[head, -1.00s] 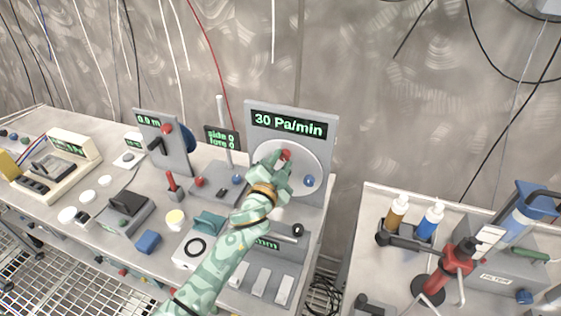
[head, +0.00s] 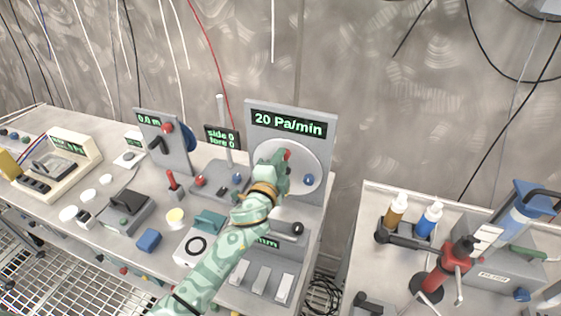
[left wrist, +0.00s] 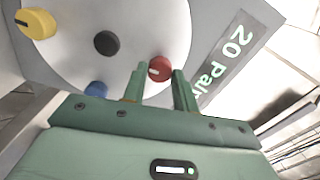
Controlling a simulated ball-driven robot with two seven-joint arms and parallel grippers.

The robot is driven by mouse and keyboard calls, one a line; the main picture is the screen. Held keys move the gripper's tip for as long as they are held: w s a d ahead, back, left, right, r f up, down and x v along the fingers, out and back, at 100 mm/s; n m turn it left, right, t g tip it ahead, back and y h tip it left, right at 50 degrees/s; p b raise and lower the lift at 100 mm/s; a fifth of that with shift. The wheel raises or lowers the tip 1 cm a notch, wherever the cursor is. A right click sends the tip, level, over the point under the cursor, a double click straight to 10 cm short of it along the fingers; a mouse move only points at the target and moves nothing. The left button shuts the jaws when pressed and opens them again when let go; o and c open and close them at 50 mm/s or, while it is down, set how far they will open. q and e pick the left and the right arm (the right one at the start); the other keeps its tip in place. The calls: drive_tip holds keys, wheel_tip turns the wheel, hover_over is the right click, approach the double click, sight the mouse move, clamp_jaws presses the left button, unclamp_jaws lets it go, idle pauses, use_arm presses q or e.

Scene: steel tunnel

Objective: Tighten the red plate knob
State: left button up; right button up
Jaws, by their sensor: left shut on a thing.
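The red plate knob (head: 287,155) sits near the top of a round pale plate (head: 312,158) on an upright grey panel. In the left wrist view the red knob (left wrist: 160,69) has a white mark and sits between the fingertips. My left gripper (head: 281,162) is shut on this knob, one finger on each side; its fingers also show in the left wrist view (left wrist: 159,78). In the head view it partly covers the plate. The display (head: 288,123) above the plate reads 20 Pa/min. My right gripper is not in view.
A blue knob (left wrist: 96,90), a black knob (left wrist: 106,43) and a yellow knob (left wrist: 36,24) share the plate. A black-balled lever (head: 297,228) stands below it. A second bench (head: 370,215) with bottles and a red tool is at right, past a gap.

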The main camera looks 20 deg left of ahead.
use_arm(q)
drive_tip(key=shift+f, duration=0.1)
drive_tip(key=o, duration=1)
drive_tip(key=shift+c, duration=0.2)
drive_tip(key=shift+s, duration=0.1)
drive_tip(key=s, duration=1.6)
drive_tip(key=shift+a, duration=0.25)
drive_tip(key=shift+s, duration=0.15)
